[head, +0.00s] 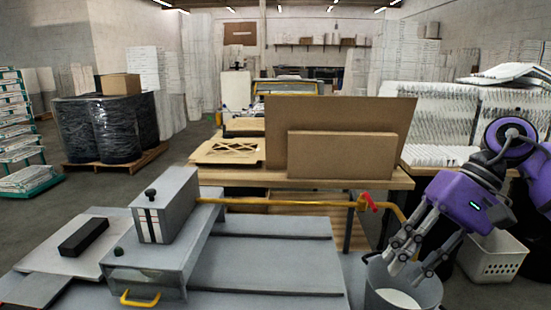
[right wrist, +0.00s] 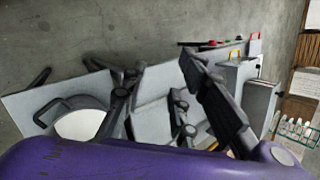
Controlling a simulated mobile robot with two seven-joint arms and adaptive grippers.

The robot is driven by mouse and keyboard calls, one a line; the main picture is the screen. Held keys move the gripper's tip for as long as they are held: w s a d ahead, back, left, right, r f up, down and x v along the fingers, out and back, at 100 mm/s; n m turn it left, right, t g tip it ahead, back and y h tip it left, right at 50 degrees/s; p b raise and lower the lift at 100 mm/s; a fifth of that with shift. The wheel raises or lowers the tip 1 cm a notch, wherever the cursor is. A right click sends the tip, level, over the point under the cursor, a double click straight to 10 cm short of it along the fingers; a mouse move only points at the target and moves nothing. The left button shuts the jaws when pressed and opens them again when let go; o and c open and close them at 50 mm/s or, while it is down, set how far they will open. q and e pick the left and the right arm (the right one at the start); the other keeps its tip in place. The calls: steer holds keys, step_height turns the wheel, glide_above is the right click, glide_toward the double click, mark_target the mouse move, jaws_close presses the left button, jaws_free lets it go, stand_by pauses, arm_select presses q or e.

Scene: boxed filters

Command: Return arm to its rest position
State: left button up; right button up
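My right arm is purple and comes in from the right in the head view. Its grey right gripper (head: 407,274) points down over a grey round bucket (head: 377,299) with a pale inside. The fingers are spread apart with nothing visible between them. In the right wrist view the open fingers stand over a grey machine surface, and a round pale vessel (right wrist: 80,125) lies to their left. I cannot tell whether the fingertips touch the bucket's rim. My left arm and gripper are not in view.
A grey machine table (head: 265,252) with a yellow bar fills the front. Cardboard sheets (head: 342,155) stand on a wooden bench behind it. A white perforated basket (head: 492,256) is beneath my right arm. Stacked white filters (head: 440,115) stand at the right.

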steer(key=a+f+m+t+y+p, duration=0.2)
steer(key=a+f+m+t+y, duration=0.35)
steer(key=a+m+y, duration=0.8)
steer(key=s+d+f+n+t+h+p, duration=0.1)
steer(key=s+d+f+n+t+h, duration=0.25)
steer(key=f+n+h, duration=0.45)
steer(key=s+d+f+n+t+h+p, duration=0.1)
steer(key=s+d+f+n+t+h, duration=0.2)
steer(key=f+n, duration=0.75)
steer(key=s+d+f+n+t+h+p, duration=0.15)
steer(key=d+f+n+t+h, duration=0.25)
steer(key=f+n+h, duration=0.5)
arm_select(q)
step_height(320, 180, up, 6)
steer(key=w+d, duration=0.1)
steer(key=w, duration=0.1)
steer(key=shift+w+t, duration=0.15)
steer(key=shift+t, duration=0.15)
arm_select(e)
steer(key=s+a+f+m+g, duration=0.1)
steer(key=s+f+m+g, duration=0.2)
steer(key=s, duration=0.5)
steer(key=s+a+f+m+g, duration=0.1)
steer(key=s+f+m+g, duration=0.2)
steer(key=s+f+m, duration=0.3)
steer(key=s+f, duration=0.1)
steer(key=s, duration=0.2)
steer(key=shift+s+f, duration=0.25)
steer(key=shift+s, duration=0.05)
